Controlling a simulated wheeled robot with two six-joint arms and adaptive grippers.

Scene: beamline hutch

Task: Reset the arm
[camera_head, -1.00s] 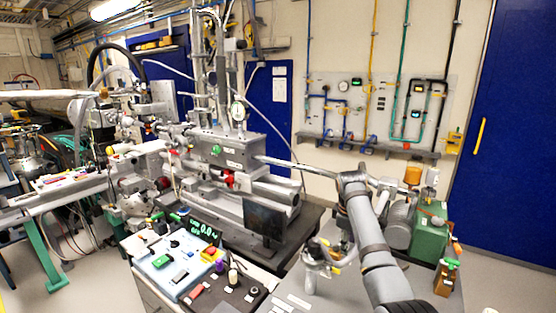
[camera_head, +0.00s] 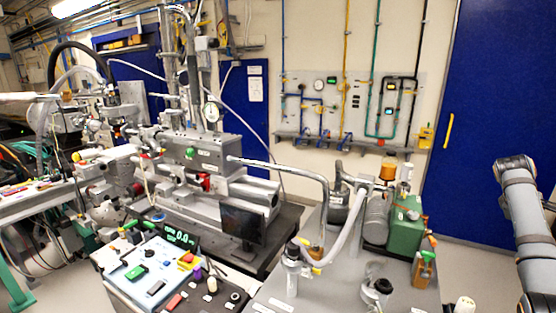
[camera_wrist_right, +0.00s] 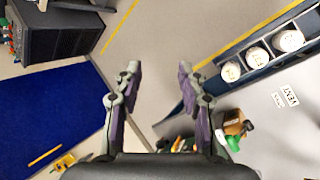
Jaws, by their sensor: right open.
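My right arm shows at the right edge of the head view, bent, in front of the blue door (camera_head: 490,110). It is clear of the grey bench (camera_head: 335,285). Its gripper is outside the head view. In the right wrist view my right gripper (camera_wrist_right: 158,82) is open, with nothing between its fingers. Floor shows beyond the fingertips. My left gripper is in neither view.
The bench carries a green pump (camera_head: 406,222), a curved metal pipe and small fittings. A control panel with a lit display (camera_head: 178,237) stands left of it. In the wrist view, a rack with white-topped containers (camera_wrist_right: 258,55) lies to the right and a dark cabinet (camera_wrist_right: 58,32) at upper left.

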